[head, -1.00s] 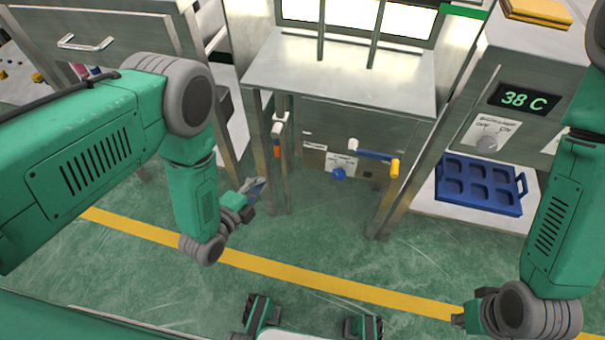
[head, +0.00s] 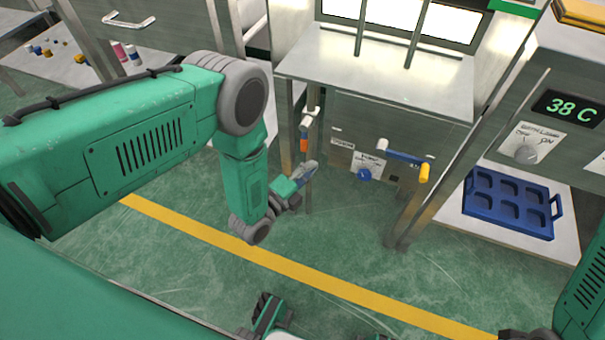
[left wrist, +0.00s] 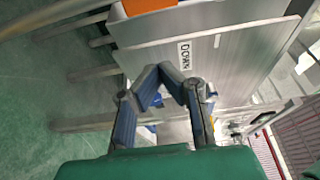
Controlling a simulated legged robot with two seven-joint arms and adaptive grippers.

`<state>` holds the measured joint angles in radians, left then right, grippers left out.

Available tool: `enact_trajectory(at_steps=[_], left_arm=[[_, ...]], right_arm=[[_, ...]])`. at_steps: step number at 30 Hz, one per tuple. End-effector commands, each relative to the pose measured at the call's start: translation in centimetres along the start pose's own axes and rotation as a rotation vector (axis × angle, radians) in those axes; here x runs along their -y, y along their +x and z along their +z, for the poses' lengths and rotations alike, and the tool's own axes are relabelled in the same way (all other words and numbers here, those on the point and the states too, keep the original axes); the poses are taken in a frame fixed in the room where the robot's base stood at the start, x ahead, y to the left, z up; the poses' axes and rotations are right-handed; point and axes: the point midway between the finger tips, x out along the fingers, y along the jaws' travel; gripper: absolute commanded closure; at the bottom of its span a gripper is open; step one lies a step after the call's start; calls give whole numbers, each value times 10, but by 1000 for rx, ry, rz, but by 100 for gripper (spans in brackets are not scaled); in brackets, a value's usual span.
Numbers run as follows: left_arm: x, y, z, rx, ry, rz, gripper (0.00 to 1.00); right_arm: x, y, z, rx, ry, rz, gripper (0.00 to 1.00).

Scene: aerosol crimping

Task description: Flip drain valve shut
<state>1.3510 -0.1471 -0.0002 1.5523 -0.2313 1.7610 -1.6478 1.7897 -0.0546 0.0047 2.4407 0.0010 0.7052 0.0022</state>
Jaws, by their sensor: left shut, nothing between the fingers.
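My left gripper (head: 304,175) is shut and empty, low in front of the steel bench's left leg in the head view. Its bent fingers also show in the left wrist view (left wrist: 170,78). Just above it in the head view is a lever with a white end and an orange part (head: 304,144). An orange block (left wrist: 150,5) shows at the left wrist view's top, near a "DOWN" label (left wrist: 185,55). Under the bench are a blue knob (head: 364,174) and a blue lever with a yellow grip (head: 406,160). I cannot tell which is the drain valve.
The steel bench (head: 380,85) overhangs the knob and levers, with legs either side. A blue tray (head: 509,204) lies on a shelf at right, below a 38 C display (head: 568,108). Green floor with a yellow line (head: 290,262) is open in front.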

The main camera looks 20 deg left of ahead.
Motion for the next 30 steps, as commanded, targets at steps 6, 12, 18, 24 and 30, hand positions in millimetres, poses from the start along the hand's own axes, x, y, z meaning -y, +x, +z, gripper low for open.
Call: enact_trajectory(at_steps=[6, 12, 18, 24, 30], left_arm=[[-3, 48, 0, 0, 0, -5, 100], [-2, 46, 26, 3, 2, 2, 100], [0, 41, 37, 0, 1, 1, 100], [0, 40, 38, 0, 1, 0, 100], [0, 40, 38, 0, 4, 2, 100]], right_arm=[[0, 22, 1, 1, 0, 0, 100], [0, 30, 2, 1, 0, 0, 100], [0, 33, 2, 1, 0, 0, 100], [0, 33, 2, 0, 0, 0, 100], [0, 32, 2, 0, 0, 0, 100]])
